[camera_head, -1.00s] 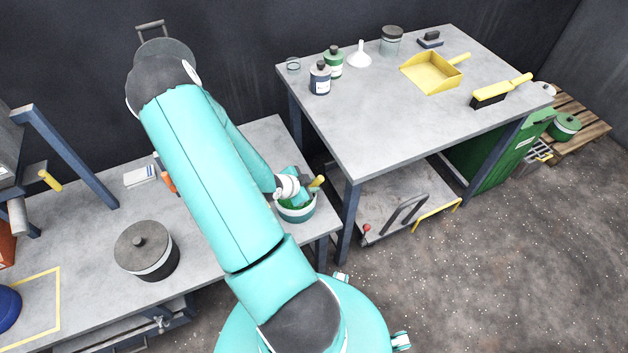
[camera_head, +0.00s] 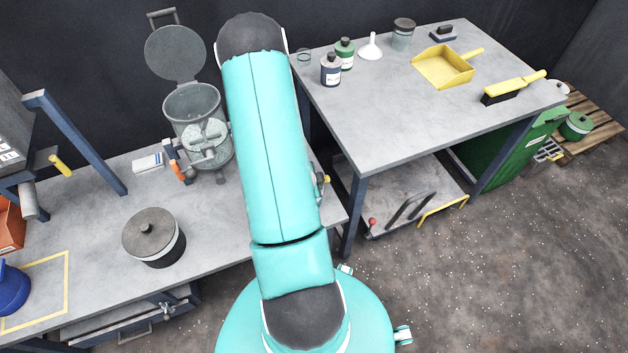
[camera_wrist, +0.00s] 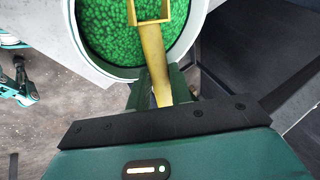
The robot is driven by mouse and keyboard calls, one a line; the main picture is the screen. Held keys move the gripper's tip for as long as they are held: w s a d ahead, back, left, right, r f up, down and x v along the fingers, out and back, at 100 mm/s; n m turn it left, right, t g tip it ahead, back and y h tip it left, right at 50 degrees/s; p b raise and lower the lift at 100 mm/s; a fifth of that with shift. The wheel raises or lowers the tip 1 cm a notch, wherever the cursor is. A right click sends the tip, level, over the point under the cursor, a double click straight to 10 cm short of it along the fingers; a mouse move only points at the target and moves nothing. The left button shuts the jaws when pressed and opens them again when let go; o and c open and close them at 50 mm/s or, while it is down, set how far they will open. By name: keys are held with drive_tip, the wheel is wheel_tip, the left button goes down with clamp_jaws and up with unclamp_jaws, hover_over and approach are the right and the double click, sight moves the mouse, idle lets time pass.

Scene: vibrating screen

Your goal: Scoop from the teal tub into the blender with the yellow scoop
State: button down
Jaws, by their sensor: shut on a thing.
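My gripper (camera_wrist: 160,85) is shut on the handle of the yellow scoop (camera_wrist: 153,60) in the wrist view. The scoop's head is at the top edge of that view, over the green pellets in the tub (camera_wrist: 190,52), whose pale rim curves around them. Green shows inside the scoop head, but I cannot tell whether it is loaded. In the head view my arm hides the tub and most of the gripper; a yellow bit of the scoop (camera_head: 327,179) shows beside the arm. The blender (camera_head: 196,108) stands at the back with its round lid raised, pale material inside.
A dark lidded pot (camera_head: 153,238) and a white box (camera_head: 148,162) are on the lower bench. The higher table (camera_head: 420,115) at right holds bottles, a funnel, a jar, a yellow dustpan (camera_head: 444,68) and a brush. A blue container (camera_head: 12,290) is at far left.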

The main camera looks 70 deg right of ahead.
drive_tip(key=shift+s+d+r+m+t+y, duration=0.2)
drive_tip(key=shift+s+r+m+t+y, duration=0.15)
drive_tip(key=shift+s+t, duration=0.4)
drive_tip(key=shift+d+r+t, duration=0.1)
drive_tip(key=shift+r+t, duration=0.1)
drive_tip(key=shift+t, duration=0.15)
drive_tip(key=shift+m+t+y, duration=0.25)
drive_tip(key=shift+t, duration=0.45)
drive_tip(key=shift+s+d+r, duration=0.1)
drive_tip(key=shift+s+r, duration=0.25)
drive_tip(key=shift+r, duration=0.4)
drive_tip(key=shift+s+d+r, duration=0.1)
drive_tip(key=shift+s+r, duration=0.2)
drive_tip(key=shift+r, duration=0.4)
drive_tip(key=shift+s+d+r, duration=0.1)
drive_tip(key=shift+s+r, duration=0.25)
drive_tip(key=shift+r, duration=0.4)
